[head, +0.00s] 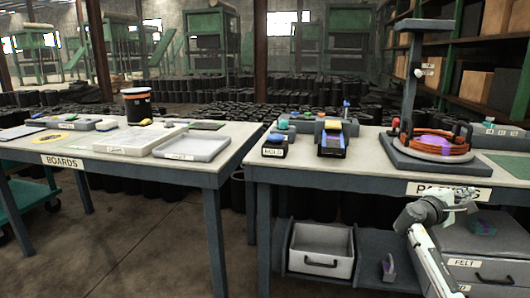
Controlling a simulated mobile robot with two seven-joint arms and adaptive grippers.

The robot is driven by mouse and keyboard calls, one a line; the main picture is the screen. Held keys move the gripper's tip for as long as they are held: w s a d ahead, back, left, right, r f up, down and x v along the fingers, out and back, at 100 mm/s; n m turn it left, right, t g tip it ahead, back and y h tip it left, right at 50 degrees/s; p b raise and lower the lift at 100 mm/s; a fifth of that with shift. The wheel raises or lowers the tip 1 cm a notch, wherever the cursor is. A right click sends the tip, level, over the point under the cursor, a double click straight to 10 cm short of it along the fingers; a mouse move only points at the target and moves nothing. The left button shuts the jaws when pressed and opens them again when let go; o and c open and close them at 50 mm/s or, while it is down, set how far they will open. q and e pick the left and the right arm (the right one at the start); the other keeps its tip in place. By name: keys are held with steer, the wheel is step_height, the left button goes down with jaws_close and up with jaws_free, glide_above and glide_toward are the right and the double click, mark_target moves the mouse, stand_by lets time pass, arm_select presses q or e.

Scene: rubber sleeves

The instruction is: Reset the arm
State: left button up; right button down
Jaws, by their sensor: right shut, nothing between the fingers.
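My right arm comes up from the lower right in the head view. Its gripper (468,195) is shut and empty, in front of the right table's front edge and partly over the table's label plate. My left gripper is not in view. No object touches the right gripper as far as I can see.
The right table (300,178) bears a dark stand with orange rings (435,146) and small dark devices (333,143). Below are a white bin (320,264) and a drawer (490,268). The left table (120,170) holds pale trays (190,147). Open floor lies between.

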steer(key=w+a+f+m+t+y, duration=0.15)
steer(key=a+f+m+y, duration=0.25)
steer(key=a+f+y, duration=0.4)
steer(key=w+a+f+m+g+y, duration=0.1)
steer(key=w+a+f+m+y, duration=0.3)
steer(key=a+f, duration=0.5)
steer(key=s+a+f+n+g+y, duration=0.1)
steer(key=s+a+f, duration=0.1)
steer(key=s+f, duration=0.6)
steer(key=s+a+f+g+y, duration=0.1)
steer(key=s+a+f, duration=0.2)
steer(key=s+f, duration=0.6)
steer(key=s+a+f, duration=0.2)
steer(key=s, duration=0.6)
steer(key=s+a+f+g+y, duration=0.1)
steer(key=s+a+f, duration=0.1)
steer(key=s, duration=0.6)
steer(key=s+a+f+g, duration=0.1)
steer(key=s+f, duration=0.3)
steer(key=s, duration=0.4)
steer(key=shift+s+a+n, duration=0.15)
steer(key=shift+a+n, duration=0.15)
steer(key=shift+a, duration=0.5)
